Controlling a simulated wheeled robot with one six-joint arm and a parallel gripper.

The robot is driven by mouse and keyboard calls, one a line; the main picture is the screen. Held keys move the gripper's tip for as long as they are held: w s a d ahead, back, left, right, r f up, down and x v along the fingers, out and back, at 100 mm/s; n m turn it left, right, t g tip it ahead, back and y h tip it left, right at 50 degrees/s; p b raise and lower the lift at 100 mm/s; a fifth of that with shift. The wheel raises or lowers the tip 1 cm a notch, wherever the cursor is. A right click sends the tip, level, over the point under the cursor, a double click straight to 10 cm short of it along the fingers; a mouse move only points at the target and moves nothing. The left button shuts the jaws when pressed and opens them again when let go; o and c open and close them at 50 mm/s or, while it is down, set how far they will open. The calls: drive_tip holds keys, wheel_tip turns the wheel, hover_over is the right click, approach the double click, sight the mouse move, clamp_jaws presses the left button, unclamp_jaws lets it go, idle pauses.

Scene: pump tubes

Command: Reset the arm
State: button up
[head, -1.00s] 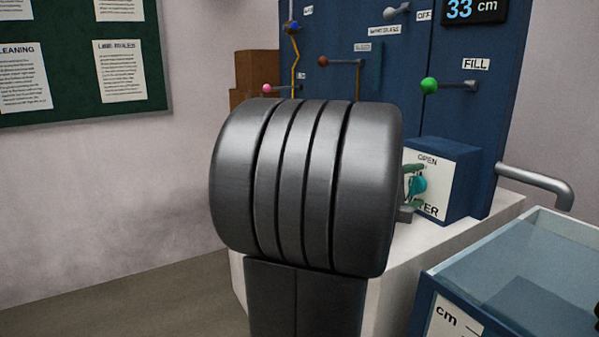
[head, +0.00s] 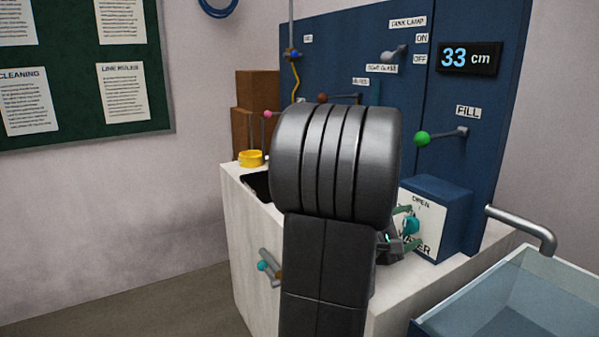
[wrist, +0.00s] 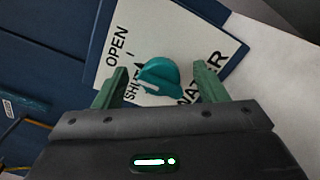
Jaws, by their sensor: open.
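My gripper (wrist: 160,85) is open in the wrist view, its two green fingers apart on either side of a teal knob (wrist: 158,76). The knob is on a white panel marked OPEN, SHUT and WATER (wrist: 140,30). I cannot tell whether the fingers touch the knob. In the head view, my gripper (head: 404,224) is small and partly behind my dark arm, right at the teal knob (head: 411,223) on the front of the blue water box (head: 447,205).
A clear tank with blue edges (head: 520,290) stands at the lower right under a grey pipe (head: 525,228). A green-ended lever (head: 422,139) is on the blue board. A yellow ring (head: 251,158) and brown boxes (head: 257,95) are at the left of the white counter (head: 240,215).

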drive_tip(key=shift+r+n+p, duration=0.15)
drive_tip(key=shift+n+p, duration=1.05)
drive_tip(key=shift+p, duration=1.35)
drive_tip(key=shift+r+n+p, duration=0.1)
drive_tip(key=shift+n+p, duration=1.1)
drive_tip(key=shift+p, duration=1.35)
drive_tip(key=shift+n+p, duration=0.4)
drive_tip(key=shift+p, duration=0.2)
drive_tip(key=shift+f+p, duration=0.15)
drive_tip(key=shift+p, duration=0.15)
